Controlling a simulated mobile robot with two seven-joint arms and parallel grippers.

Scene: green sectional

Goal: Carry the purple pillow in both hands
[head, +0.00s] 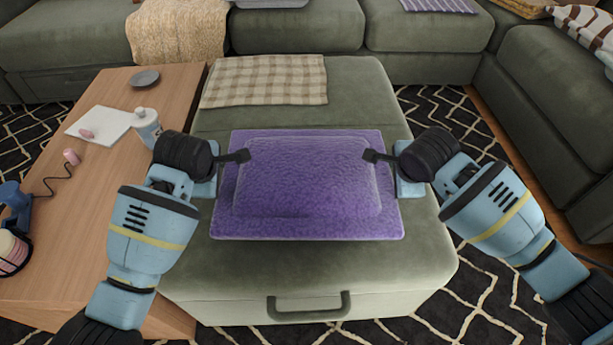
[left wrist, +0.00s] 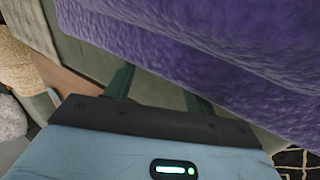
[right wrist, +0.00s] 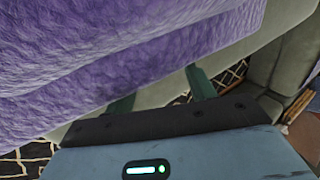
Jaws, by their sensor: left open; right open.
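The purple pillow (head: 308,185) lies flat on the green ottoman (head: 340,268). My left gripper (head: 240,156) is open at the pillow's left edge, one finger showing over its top. My right gripper (head: 372,155) is open at the right edge, also with a finger over the top. In the left wrist view the pillow (left wrist: 200,60) fills the upper right, close to the open fingers (left wrist: 160,88). In the right wrist view the pillow (right wrist: 110,60) fills the upper left, beside the open fingers (right wrist: 160,92). I cannot tell whether the fingers touch it.
A checkered blanket (head: 265,80) lies on the ottoman behind the pillow. A wooden table (head: 75,210) stands close on the left with a white bottle (head: 147,127), a notebook (head: 98,123) and a grey dish (head: 145,78). A green sectional (head: 430,65) runs behind and along the right. Patterned rug shows on the right.

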